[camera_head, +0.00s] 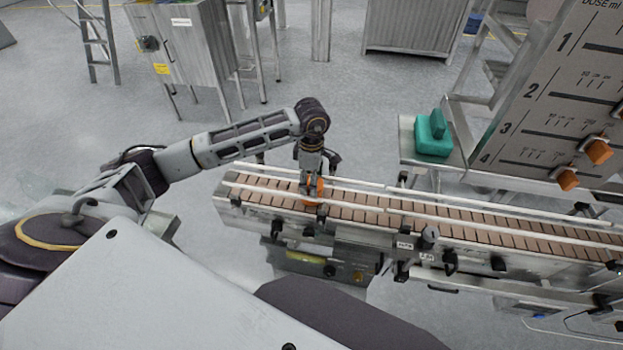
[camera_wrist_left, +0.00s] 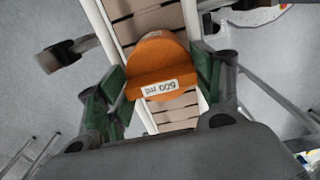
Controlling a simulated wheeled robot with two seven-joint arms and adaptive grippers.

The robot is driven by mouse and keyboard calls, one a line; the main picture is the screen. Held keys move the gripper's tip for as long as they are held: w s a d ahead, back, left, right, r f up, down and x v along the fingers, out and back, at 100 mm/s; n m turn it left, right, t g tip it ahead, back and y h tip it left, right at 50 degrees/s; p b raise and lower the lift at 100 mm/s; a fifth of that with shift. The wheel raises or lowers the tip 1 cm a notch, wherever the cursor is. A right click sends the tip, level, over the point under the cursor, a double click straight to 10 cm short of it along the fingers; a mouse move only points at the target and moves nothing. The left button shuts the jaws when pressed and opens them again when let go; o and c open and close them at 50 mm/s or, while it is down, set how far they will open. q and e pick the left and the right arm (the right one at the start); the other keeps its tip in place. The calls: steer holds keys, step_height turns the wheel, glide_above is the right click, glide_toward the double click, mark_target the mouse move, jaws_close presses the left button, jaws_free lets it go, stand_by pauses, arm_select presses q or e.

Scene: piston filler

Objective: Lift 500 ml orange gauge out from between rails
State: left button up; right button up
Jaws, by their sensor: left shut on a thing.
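The orange gauge (camera_wrist_left: 160,66) has a rounded top and a white label reading 500 ml. It sits over the brown slatted conveyor (camera_wrist_left: 148,22), between the two pale rails, in the left wrist view. My left gripper (camera_wrist_left: 161,85) is shut on it, with a green-padded finger on each side. In the head view the left gripper (camera_head: 313,184) points down at the conveyor's left end, and the gauge (camera_head: 316,188) shows partly behind its fingers. I cannot tell whether the gauge touches the belt. My right gripper is not in view.
The white guide rails (camera_head: 450,211) run along both sides of the conveyor. A dose panel (camera_head: 570,100) with orange knobs stands at the right. A teal block-shaped object (camera_head: 433,138) lies on a metal ledge beyond the conveyor. Metal cabinets (camera_head: 185,48) stand at the back.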

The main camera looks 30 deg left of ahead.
arm_select(q)
steer(key=shift+r+p, duration=0.4)
steer(key=shift+r, duration=0.45)
steer(key=shift+c, duration=0.2)
steer(key=shift+r, duration=0.5)
steer(key=shift+r+p, duration=0.4)
steer(key=shift+r, duration=0.1)
steer(key=shift+r+p, duration=0.45)
steer(key=shift+r, duration=0.65)
steer(key=shift+r+p, duration=0.5)
steer(key=shift+r, duration=0.7)
steer(key=shift+r, duration=0.4)
steer(key=shift+c, duration=0.4)
